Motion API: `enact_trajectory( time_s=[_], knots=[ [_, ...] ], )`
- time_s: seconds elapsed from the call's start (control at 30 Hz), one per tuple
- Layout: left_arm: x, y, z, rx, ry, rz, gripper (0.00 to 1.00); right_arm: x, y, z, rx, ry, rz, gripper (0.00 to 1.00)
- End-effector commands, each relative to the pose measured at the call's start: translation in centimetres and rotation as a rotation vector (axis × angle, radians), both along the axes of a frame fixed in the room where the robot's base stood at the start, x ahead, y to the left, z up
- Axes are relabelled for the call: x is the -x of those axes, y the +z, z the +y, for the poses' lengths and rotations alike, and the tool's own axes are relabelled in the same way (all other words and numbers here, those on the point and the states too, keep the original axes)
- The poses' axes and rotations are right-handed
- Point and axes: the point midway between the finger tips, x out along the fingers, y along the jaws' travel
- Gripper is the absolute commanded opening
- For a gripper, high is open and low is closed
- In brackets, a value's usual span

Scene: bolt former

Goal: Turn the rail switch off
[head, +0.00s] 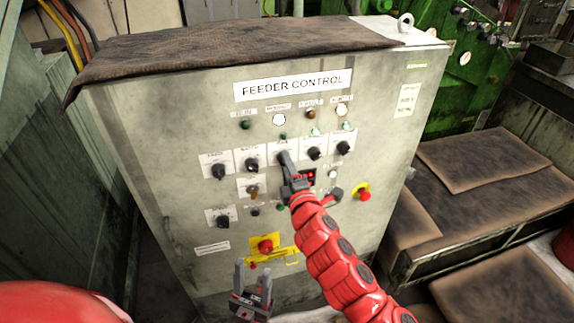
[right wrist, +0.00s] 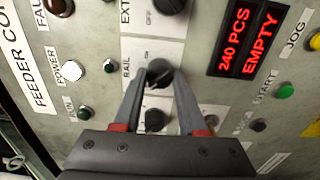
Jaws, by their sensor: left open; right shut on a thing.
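The feeder control panel (head: 150,130) is a grey cabinet front with rows of black knobs. The rail switch (right wrist: 159,74) is a round black knob on a white plate marked RAIL in the right wrist view. My right gripper (right wrist: 160,78) is shut on this knob, one finger on each side. Which way its pointer faces is hard to tell. In the head view my right gripper (head: 284,157) reaches the knob row and covers most of the switch. My left gripper (head: 253,272) is open and empty, low in front of the cabinet, below the yellow-backed red switch (head: 265,245).
Other black knobs (head: 219,171) sit close by on the panel. A red-lit display (right wrist: 243,40) reads 240 PCS EMPTY. A red emergency button (head: 363,195) is at the panel's right. A dark cloth (head: 220,45) covers the cabinet top. Green machinery (head: 465,70) stands behind.

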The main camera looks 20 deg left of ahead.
Motion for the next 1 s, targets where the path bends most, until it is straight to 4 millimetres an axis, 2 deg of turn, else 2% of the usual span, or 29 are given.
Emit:
enact_trajectory(
  time_s=[0.27,0.3,0.43,0.83,1.0],
  knots=[
    [0.0,0.0,0.0,0.000,0.000,0.000,0.50,0.0,-0.1,0.0,0.001,-0.001,0.000,0.00],
    [0.0,0.0,0.0,0.000,0.000,0.000,0.50,0.0,-0.1,0.0,0.001,-0.001,0.001,0.48],
    [0.0,0.0,0.0,0.000,0.000,0.000,0.50,0.0,0.0,0.0,0.001,-0.001,0.001,0.71],
    [0.0,-0.2,0.0,0.000,0.000,0.000,0.50,0.2,-0.1,-0.3,0.000,-0.003,0.000,0.71],
    [0.0,-0.7,0.0,0.000,0.000,0.000,0.50,1.6,0.0,-1.2,-0.001,0.001,-0.004,0.71]
  ],
)
